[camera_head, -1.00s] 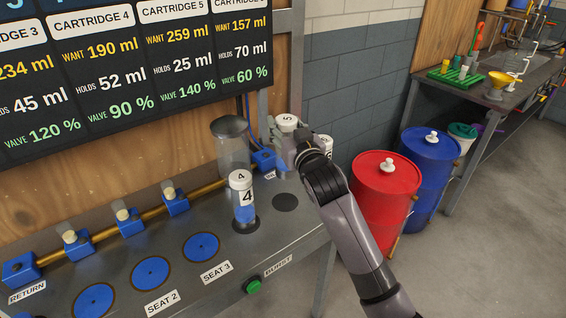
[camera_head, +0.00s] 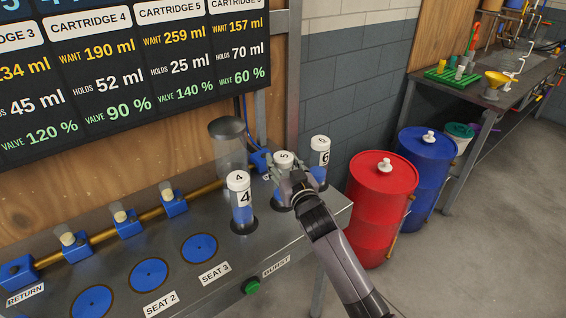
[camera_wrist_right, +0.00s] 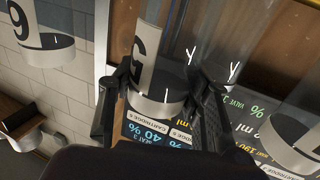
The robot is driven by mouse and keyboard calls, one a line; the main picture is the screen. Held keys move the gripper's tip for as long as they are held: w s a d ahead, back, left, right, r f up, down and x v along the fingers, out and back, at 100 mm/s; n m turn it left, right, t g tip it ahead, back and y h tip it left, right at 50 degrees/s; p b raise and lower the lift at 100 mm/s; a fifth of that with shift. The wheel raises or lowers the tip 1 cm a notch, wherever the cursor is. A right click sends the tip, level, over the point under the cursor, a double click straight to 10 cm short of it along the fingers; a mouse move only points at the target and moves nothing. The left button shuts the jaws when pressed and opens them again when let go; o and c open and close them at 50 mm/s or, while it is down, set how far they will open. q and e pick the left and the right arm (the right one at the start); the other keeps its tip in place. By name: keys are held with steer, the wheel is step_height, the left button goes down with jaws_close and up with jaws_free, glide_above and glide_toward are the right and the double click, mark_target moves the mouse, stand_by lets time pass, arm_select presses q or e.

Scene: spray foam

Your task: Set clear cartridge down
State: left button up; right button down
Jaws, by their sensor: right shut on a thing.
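The clear cartridge 5 (camera_head: 284,160), with a white cap and blue at its bottom, is upright in my right gripper (camera_head: 291,183). In the right wrist view the fingers (camera_wrist_right: 162,98) are closed on either side of the cartridge (camera_wrist_right: 158,106) near its white cap. Its base is at the dark round spot between cartridge 4 (camera_head: 242,212) and cartridge 6 (camera_head: 320,157). The gripper partly hides that base, so I cannot tell whether it touches the bench. My left gripper is not in view.
Cartridges 4 and 6 stand close on either side. A clear cylinder (camera_head: 229,147) stands behind on the metal bench (camera_head: 225,282). Blue round seats (camera_head: 200,248) and a green button (camera_head: 251,286) lie at the front. A red drum (camera_head: 376,215) stands beyond the bench's right end.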

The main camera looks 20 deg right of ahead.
steer(key=shift+r, duration=0.15)
steer(key=c, duration=0.8)
jaws_free()
steer(key=shift+f, duration=0.25)
steer(key=shift+c, duration=0.2)
steer(key=shift+r, duration=0.25)
steer(key=shift+s+f, duration=0.2)
steer(key=shift+s, duration=0.15)
steer(key=s+b, duration=0.1)
steer(key=s, duration=1)
steer(key=shift+s+d, duration=0.2)
steer(key=shift+r, duration=0.1)
